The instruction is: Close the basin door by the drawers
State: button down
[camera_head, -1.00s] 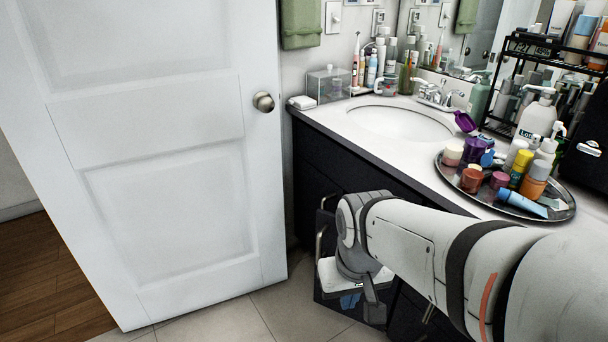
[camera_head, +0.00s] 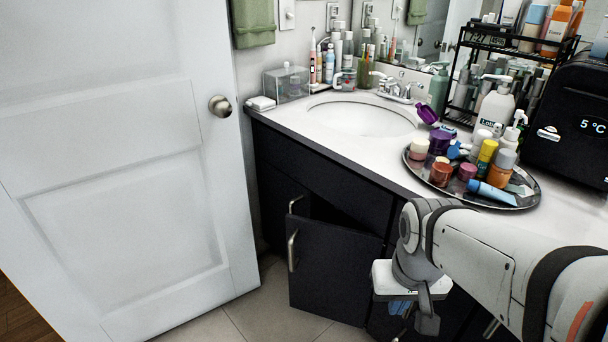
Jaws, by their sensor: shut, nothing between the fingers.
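The basin door (camera_head: 335,275) is a dark panel low on the front of the vanity cabinet (camera_head: 320,195). It stands partly open, its handle edge swung out from the cabinet front, with a dark gap above and behind it. Its metal handle (camera_head: 292,251) is upright near its left edge. My gripper (camera_head: 400,307) hangs low, just right of the door's face, with its white hand above the bluish fingers. It is shut with nothing held. The fingertips are small and partly hidden, and I cannot tell whether they touch the door.
Another handle (camera_head: 295,204) sits on the cabinet front left of the gap. A white room door (camera_head: 120,190) stands open at left, near the cabinet. Tiled floor (camera_head: 265,310) shows between them.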

aim_at(329, 265)
jog(key=z, duration=0.1)
jog(key=k, duration=1.2)
jog(key=u, duration=0.85)
jog(key=i, duration=1)
